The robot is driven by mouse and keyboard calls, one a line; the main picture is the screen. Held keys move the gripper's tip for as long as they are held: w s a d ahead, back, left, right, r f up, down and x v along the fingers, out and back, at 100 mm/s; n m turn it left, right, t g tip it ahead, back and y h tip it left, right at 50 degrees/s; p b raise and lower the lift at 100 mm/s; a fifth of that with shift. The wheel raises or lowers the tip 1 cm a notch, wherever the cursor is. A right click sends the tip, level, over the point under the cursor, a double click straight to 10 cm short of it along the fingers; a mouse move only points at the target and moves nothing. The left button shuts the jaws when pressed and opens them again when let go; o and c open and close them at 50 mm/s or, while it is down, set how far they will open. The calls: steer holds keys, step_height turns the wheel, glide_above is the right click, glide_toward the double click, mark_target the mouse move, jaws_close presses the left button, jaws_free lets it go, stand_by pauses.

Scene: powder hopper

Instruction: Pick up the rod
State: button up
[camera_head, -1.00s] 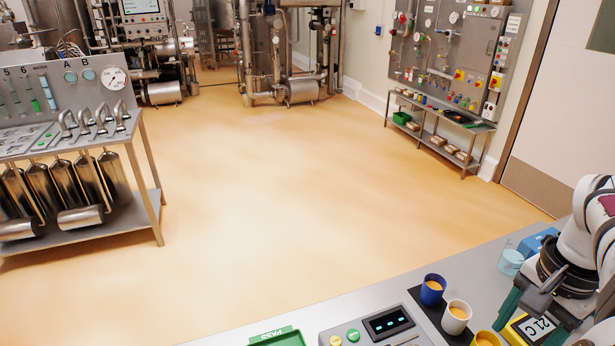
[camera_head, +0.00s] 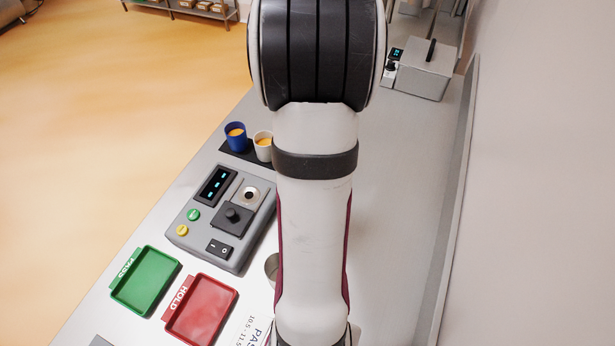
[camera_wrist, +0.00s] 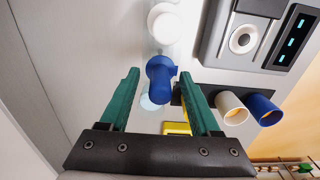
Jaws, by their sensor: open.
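In the wrist view my gripper (camera_wrist: 159,76) is open, with its two green fingers apart. A blue piece with a rounded end (camera_wrist: 160,72) shows between the fingertips. I cannot tell whether it is the rod, or whether it touches a finger. In the head view my arm fills the middle and hides the gripper. No other thing there is clearly a rod.
A blue cup (camera_head: 235,136) and a white cup (camera_head: 263,146) stand on a dark mat. The grey control box (camera_head: 226,217), green tray (camera_head: 146,281) and red tray (camera_head: 201,309) are left of my arm. A lidded metal box (camera_head: 424,70) stands far right.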

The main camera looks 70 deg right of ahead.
jaws_close()
steer(key=shift+r, duration=0.15)
step_height(320, 180, up, 30)
steer(key=shift+f, duration=0.25)
stand_by(0.5)
